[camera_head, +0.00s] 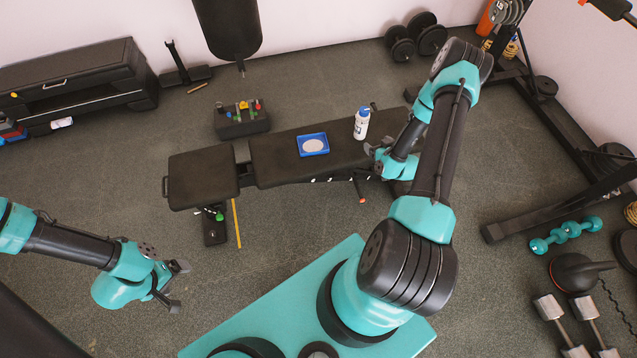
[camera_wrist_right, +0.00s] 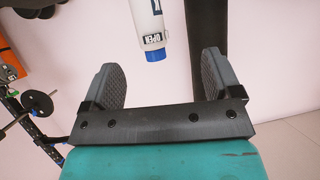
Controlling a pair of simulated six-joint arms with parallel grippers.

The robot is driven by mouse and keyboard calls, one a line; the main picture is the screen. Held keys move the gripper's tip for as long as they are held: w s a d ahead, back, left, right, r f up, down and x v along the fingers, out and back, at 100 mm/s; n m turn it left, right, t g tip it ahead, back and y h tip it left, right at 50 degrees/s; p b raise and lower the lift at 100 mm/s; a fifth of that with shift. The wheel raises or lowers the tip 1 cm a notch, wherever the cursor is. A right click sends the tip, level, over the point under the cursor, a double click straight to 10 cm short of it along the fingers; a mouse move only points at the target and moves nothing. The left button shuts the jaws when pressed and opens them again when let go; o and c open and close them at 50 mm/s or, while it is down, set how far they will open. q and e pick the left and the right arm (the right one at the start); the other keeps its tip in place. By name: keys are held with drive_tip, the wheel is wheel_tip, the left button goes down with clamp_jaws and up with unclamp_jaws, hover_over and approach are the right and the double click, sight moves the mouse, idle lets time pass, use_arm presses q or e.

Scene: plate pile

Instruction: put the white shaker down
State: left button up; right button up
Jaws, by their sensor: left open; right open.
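The white shaker (camera_head: 361,125) stands upright on the black bench (camera_head: 280,175), near the bench's right part, with its blue cap on top. In the right wrist view the shaker (camera_wrist_right: 147,20) shows beyond the finger pads, cap toward the picture's bottom, with part of its body cut off by the top edge. My right gripper (camera_head: 373,155) is open beside the shaker, on its near right side, and nothing is between its pads. My left gripper (camera_head: 180,287) is open and empty, out over the floor at the left.
A blue tray with a white disc (camera_head: 313,144) lies on the bench left of the shaker. A dark box with coloured items (camera_head: 242,120) stands behind the bench. A yellow stick (camera_head: 236,222) is by the bench's left leg. Open floor lies between the left gripper and bench.

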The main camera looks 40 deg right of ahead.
drive_tip(key=w+a+r+g+y, duration=0.1)
drive_tip(key=w+a+g+y, duration=0.15)
drive_tip(key=a, duration=0.85)
drive_tip(key=w+a+r+g+y, duration=0.1)
drive_tip(key=a+r+g+y, duration=0.15)
drive_tip(key=a, duration=0.85)
drive_tip(key=s+a+r+g, duration=0.2)
drive_tip(key=s+a+g, duration=0.1)
drive_tip(key=a, duration=0.4)
drive_tip(key=s+a+r+g+y, duration=0.1)
drive_tip(key=s+a+r+g, duration=0.2)
drive_tip(key=s+a, duration=0.3)
drive_tip(key=shift+s+a+n+g, duration=0.3)
drive_tip(key=shift+a+n+g, duration=0.15)
drive_tip(key=shift+a, duration=0.2)
drive_tip(key=shift+r, duration=0.1)
